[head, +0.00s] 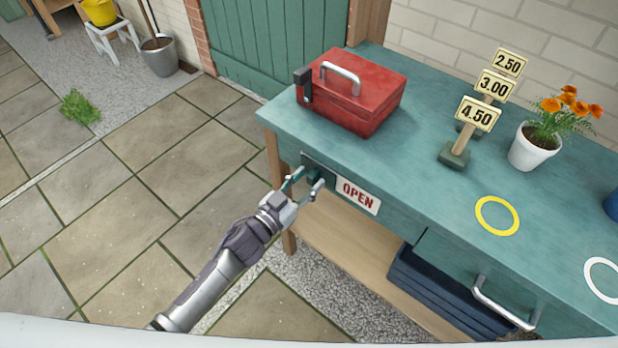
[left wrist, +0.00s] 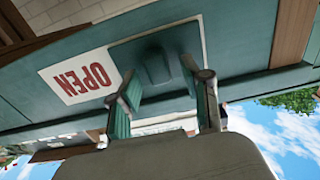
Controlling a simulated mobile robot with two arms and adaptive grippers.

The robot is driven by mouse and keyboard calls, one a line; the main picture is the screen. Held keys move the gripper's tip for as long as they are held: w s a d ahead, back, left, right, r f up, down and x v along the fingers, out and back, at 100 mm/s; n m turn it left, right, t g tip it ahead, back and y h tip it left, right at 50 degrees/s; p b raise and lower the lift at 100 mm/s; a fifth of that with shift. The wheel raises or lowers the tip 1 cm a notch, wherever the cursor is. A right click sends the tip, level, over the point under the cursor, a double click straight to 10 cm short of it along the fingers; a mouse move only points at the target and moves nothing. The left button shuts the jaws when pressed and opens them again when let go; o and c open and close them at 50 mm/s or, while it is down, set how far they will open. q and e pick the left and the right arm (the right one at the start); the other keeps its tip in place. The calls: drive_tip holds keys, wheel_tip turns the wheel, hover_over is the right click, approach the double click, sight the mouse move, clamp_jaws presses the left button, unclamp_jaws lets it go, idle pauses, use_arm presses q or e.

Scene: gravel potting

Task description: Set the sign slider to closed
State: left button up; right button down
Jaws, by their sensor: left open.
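The sign (head: 357,196) on the front edge of the teal bench reads OPEN in red on white. It also shows, upside down, in the left wrist view (left wrist: 80,77). Just left of it in the head view is a dark green slider knob (head: 315,173) on a dark plate. In the left wrist view the knob (left wrist: 157,68) sits on its plate (left wrist: 193,35) right of the lettering. My left gripper (head: 305,182) is open at the knob, its fingers (left wrist: 166,88) spread to either side. I cannot tell whether they touch it. My right gripper is out of view.
A red toolbox (head: 370,100) stands on the bench above the knob. Price signs (head: 477,114) and a potted orange flower (head: 533,148) stand farther right. A drawer handle (head: 503,303) juts from the front. Paved floor (head: 130,200) left of the bench is clear.

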use_arm(q)
drive_tip(key=shift+w+d, duration=0.25)
drive_tip(key=shift+w, duration=0.05)
drive_tip(key=shift+c, duration=0.3)
clamp_jaws()
